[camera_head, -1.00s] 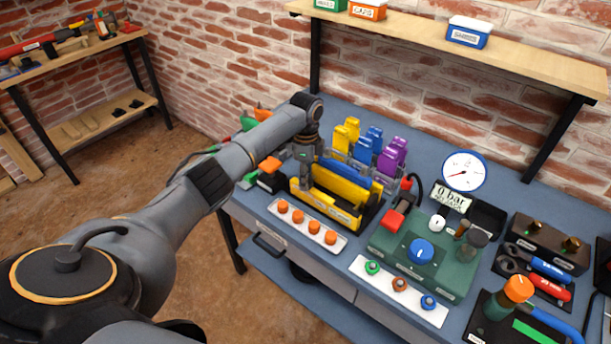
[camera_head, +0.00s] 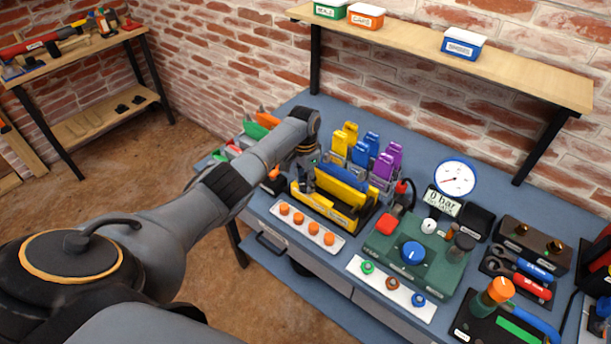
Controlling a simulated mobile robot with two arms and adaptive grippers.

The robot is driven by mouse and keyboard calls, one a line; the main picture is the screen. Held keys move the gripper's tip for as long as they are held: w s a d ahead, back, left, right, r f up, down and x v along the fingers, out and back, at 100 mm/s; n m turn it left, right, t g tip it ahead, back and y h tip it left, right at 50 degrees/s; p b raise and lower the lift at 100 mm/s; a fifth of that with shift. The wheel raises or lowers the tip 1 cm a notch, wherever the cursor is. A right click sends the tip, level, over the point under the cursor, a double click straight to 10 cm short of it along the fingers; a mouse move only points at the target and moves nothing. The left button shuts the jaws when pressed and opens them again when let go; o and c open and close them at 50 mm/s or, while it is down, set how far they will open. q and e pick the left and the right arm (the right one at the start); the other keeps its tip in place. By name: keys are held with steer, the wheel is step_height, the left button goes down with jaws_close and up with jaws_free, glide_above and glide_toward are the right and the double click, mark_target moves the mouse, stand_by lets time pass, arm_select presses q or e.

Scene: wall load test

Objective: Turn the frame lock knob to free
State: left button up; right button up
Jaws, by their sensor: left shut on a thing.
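The yellow frame (camera_head: 327,210) stands on the blue bench, with a blue bar (camera_head: 342,179) lying along its top. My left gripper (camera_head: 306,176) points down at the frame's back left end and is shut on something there. My own wrist and fingers hide most of what is held; it sits where the frame lock knob would be, but its setting cannot be read. My right gripper is not in view.
Close around the frame are yellow, blue and purple blocks (camera_head: 388,161) behind, a white strip with orange knobs (camera_head: 306,228) in front, and a green pump box (camera_head: 428,262) with a blue dial to the right. A gauge (camera_head: 455,178) reads low.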

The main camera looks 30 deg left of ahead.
mark_target(305, 184)
arm_select(q)
steer(key=n+p, duration=0.2)
steer(key=n, duration=0.2)
steer(key=shift+d+n, duration=0.1)
steer(key=shift+n, duration=0.2)
steer(key=shift+n+p, duration=0.8)
steer(key=shift+n, duration=1.1)
steer(key=o, duration=1.2)
steer(key=shift+c, duration=0.2)
step_height(305, 184, up, 12)
steer(key=shift+a, duration=0.2)
